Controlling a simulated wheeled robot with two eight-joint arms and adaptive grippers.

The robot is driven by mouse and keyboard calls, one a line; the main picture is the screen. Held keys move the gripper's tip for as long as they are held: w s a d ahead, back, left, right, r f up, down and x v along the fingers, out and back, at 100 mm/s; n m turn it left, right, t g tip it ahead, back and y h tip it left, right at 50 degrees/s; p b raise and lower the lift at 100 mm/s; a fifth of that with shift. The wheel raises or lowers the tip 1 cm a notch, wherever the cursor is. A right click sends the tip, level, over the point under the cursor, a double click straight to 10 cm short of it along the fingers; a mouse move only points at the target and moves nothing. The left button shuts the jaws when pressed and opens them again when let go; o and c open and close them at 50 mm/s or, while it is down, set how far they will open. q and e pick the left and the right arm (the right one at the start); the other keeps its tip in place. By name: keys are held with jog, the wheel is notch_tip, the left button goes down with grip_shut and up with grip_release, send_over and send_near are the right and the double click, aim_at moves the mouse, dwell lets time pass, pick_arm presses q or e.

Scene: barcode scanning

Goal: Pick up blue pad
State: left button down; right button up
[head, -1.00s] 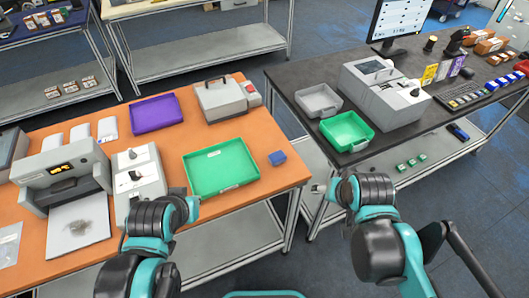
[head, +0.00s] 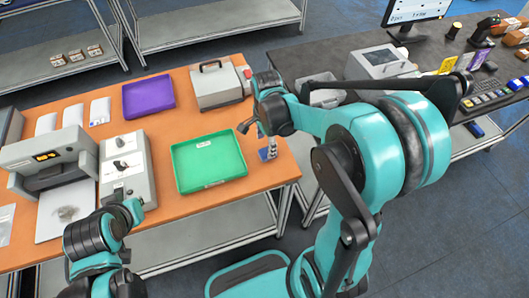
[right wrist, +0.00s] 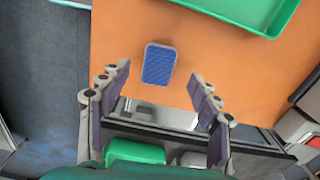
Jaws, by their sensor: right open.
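The blue pad (right wrist: 158,64) is a small rounded block with a patterned top. It lies on the orange tabletop, right of the green tray in the head view, where my gripper partly hides it (head: 264,154). My right gripper (head: 257,138) is over the pad. In the right wrist view its fingers (right wrist: 160,78) are spread wide and empty, with the pad between and just beyond the tips. My left gripper (head: 130,206) is low at the left near the table's front edge; its fingers are too unclear to read.
The green tray (head: 208,162) lies just left of the pad. A purple tray (head: 148,96) and a grey case (head: 220,87) stand behind. The orange table's right edge is close to the pad. The dark table (head: 312,50) stands across a gap.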

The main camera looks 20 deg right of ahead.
notch_tip(320, 180, down, 5)
jog(key=shift+d+b, duration=0.1)
jog(key=shift+b, duration=0.8)
jog(key=shift+r, duration=0.1)
jog(key=c, duration=1)
jog(key=shift+r, duration=0.1)
jog(key=shift+c, duration=0.2)
notch_tip(320, 180, up, 5)
jog(key=shift+s+f+p, duration=0.15)
jog(key=shift+f+p, duration=0.05)
jog(key=shift+p, duration=0.9)
jog(key=s+d+r+p, duration=0.3)
jog(key=s+d+r, duration=0.2)
jog(key=s, duration=0.5)
jog(key=shift+s+r, duration=0.15)
jog(key=shift+r, duration=0.45)
